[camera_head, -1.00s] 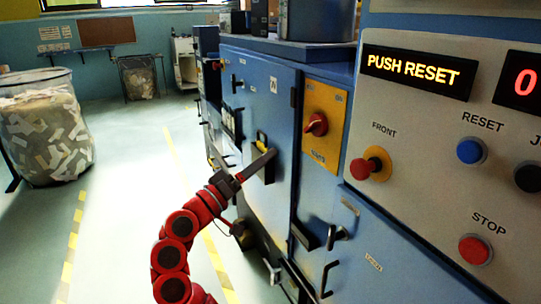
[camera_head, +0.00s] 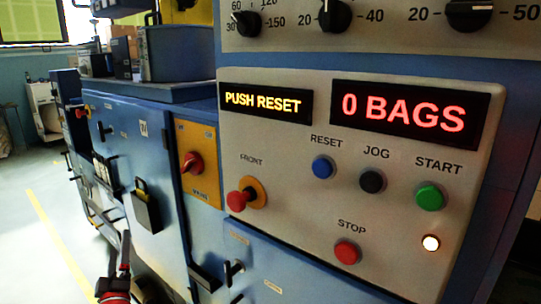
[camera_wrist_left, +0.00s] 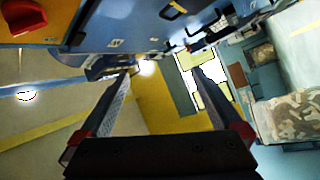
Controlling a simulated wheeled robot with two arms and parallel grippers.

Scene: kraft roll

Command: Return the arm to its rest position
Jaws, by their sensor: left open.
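My left gripper (camera_head: 118,258) shows at the bottom left of the head view, its red wrist low at the picture's edge. It is in front of the blue machine cabinet. In the left wrist view its two fingers (camera_wrist_left: 162,85) stand wide apart, with nothing between them. Most of the left arm is out of the head view. My right gripper is in neither view.
The control panel (camera_head: 300,205) fills the right. It bears a blue RESET button (camera_head: 323,167), a green START button (camera_head: 429,197) and a red STOP button (camera_head: 347,252). The blue cabinet (camera_head: 150,165) is close to my left gripper. Floor (camera_head: 40,240) at the left is clear.

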